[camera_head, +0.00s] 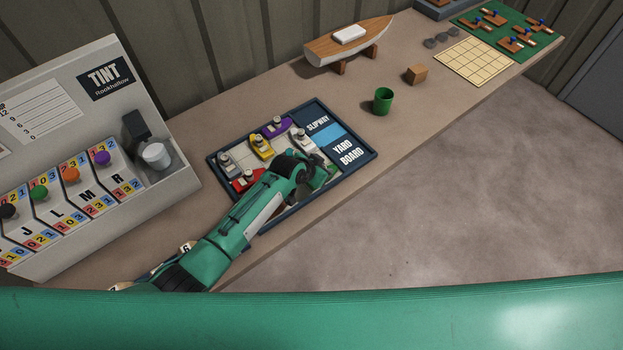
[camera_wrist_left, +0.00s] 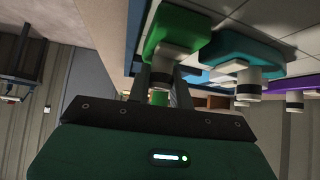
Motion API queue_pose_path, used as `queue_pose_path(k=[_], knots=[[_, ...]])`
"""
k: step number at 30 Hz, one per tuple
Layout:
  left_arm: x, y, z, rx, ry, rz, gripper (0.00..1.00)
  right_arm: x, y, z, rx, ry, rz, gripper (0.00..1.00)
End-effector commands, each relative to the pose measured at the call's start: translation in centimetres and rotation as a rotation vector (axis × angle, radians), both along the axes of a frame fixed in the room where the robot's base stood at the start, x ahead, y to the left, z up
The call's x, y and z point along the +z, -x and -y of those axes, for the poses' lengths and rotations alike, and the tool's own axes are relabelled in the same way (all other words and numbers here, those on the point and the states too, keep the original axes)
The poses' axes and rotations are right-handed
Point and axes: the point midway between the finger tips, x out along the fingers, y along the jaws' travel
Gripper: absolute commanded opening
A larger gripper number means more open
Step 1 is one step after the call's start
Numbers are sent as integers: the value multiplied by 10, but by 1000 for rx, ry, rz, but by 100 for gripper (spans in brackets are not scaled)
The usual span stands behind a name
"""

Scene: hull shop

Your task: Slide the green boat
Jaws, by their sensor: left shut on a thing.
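The green boat (camera_wrist_left: 182,30) shows in the left wrist view, with its pale round post between the fingers. My left gripper (camera_wrist_left: 160,88) is shut on the green boat by that post. In the head view my left gripper (camera_head: 318,180) is over the right part of the yard board (camera_head: 268,114), near its front edge, and the hand mostly hides the green boat there. A teal boat (camera_wrist_left: 232,46) sits beside the green one in the wrist view. My right gripper is not in view.
Yellow (camera_head: 261,147), purple (camera_head: 276,126), grey (camera_head: 229,164), white (camera_head: 304,141) and red (camera_head: 243,182) boats stand on the board. A green cup (camera_head: 383,102), a brown block (camera_head: 417,74) and a model boat (camera_head: 349,42) stand beyond. The tint panel (camera_head: 75,125) is at left.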

Motion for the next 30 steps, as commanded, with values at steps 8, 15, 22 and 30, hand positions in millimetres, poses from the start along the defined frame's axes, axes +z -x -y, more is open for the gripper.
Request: queue_pose_path(k=[8, 15, 22, 30], knots=[[1, -5, 7, 1, 1, 2, 0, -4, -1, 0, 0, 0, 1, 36], [2, -5, 7, 1, 1, 2, 43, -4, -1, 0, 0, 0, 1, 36], [0, -5, 6, 1, -1, 0, 43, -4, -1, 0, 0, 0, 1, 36], [8, 2, -1, 0, -2, 0, 43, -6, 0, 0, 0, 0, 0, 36]])
